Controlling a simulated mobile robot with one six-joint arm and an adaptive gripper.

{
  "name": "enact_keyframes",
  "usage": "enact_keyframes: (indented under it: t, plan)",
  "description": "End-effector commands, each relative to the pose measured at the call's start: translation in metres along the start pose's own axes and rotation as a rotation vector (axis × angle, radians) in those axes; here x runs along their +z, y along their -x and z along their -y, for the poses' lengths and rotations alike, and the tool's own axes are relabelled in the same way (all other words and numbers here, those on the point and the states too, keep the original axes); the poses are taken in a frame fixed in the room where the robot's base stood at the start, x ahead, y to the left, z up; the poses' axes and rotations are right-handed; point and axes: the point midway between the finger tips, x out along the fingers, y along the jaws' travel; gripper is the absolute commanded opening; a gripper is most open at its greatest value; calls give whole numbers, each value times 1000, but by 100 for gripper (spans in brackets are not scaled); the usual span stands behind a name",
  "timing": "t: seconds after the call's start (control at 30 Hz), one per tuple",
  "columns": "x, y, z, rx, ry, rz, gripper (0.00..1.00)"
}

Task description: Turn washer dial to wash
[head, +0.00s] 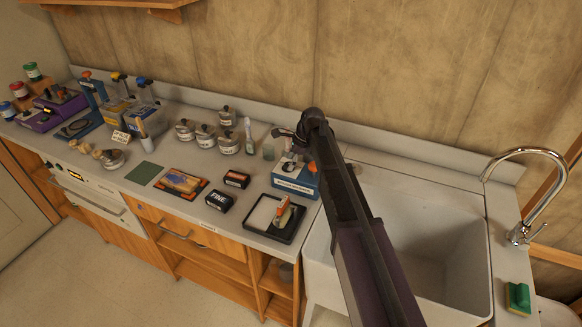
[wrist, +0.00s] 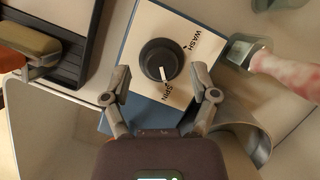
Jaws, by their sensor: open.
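The washer is a small blue box with a pale top (wrist: 190,20), printed with the words WASH and SPIN. Its round black dial (wrist: 158,57) has a white pointer mark that points down toward SPIN. WASH is at the dial's upper right. My gripper (wrist: 160,72) is open, with one finger left of the dial and one right of it. Both fingers look apart from the dial. In the head view the blue washer (head: 296,186) stands at the sink's left, and my arm hides part of its top and dial.
A curved metal piece and a glass jar (wrist: 245,52) lie close on the right in the wrist view. Metal tins (head: 205,133) stand further left.

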Motion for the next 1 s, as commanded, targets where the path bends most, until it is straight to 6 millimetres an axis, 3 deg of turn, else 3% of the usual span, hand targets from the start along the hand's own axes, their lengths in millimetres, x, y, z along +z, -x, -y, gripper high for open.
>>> enact_keyframes:
  t: [0.53,0.8,1.0]
  plan:
    - [0,-7,0,0,0,0,76]
    - [0,-7,0,0,0,0,0]
    - [-2,-6,-1,2,1,-2,0]
